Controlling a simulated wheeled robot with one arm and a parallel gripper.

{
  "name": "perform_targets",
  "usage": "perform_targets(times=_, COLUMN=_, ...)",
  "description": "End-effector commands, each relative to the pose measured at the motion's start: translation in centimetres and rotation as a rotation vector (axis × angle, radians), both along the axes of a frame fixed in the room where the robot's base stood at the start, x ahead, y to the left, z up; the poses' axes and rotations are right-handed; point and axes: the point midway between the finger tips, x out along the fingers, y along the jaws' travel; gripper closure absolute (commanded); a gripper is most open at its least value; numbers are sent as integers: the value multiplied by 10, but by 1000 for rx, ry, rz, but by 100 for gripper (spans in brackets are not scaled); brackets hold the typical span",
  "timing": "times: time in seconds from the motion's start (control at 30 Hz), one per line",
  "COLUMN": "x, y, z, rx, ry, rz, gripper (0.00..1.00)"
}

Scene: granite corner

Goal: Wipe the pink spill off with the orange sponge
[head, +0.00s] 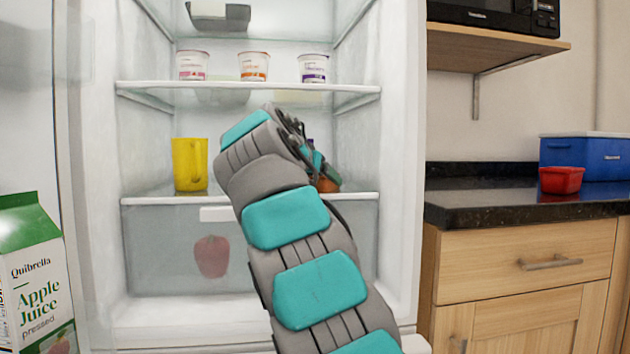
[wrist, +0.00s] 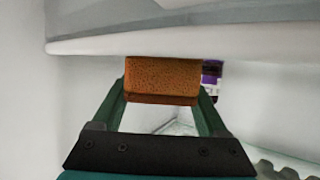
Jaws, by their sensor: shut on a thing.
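The orange sponge (wrist: 162,78) is clamped between the two green fingers of my gripper (wrist: 162,96) in the wrist view. A pale shelf edge passes just above it there; I cannot tell whether they touch. In the head view my gripper (head: 322,168) reaches into the open fridge at the right of the middle shelf (head: 222,198), mostly hidden by my own arm. A small part of the sponge (head: 328,185) shows low beside the fingers. The pink spill is not seen in either view.
A yellow mug (head: 189,165) stands left on the middle shelf. Yogurt cups (head: 253,66) stand on the shelf above. A purple-and-white item (wrist: 212,75) is behind the sponge. A juice carton (head: 35,270) is at far left. The right counter holds a red tub (head: 561,180) and blue box (head: 590,158).

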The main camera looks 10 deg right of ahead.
Motion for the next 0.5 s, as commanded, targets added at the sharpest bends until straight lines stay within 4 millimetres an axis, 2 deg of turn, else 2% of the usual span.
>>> perform_targets(times=0.03, x=1, y=-5, z=-6, rx=3, ry=13, rz=-10, gripper=75)
perform_targets(times=0.2, x=1, y=-6, z=-5, rx=3, ry=15, rz=-12, gripper=75)
perform_targets(times=0.5, x=1, y=-4, z=18, rx=2, ry=10, rz=-9, gripper=75)
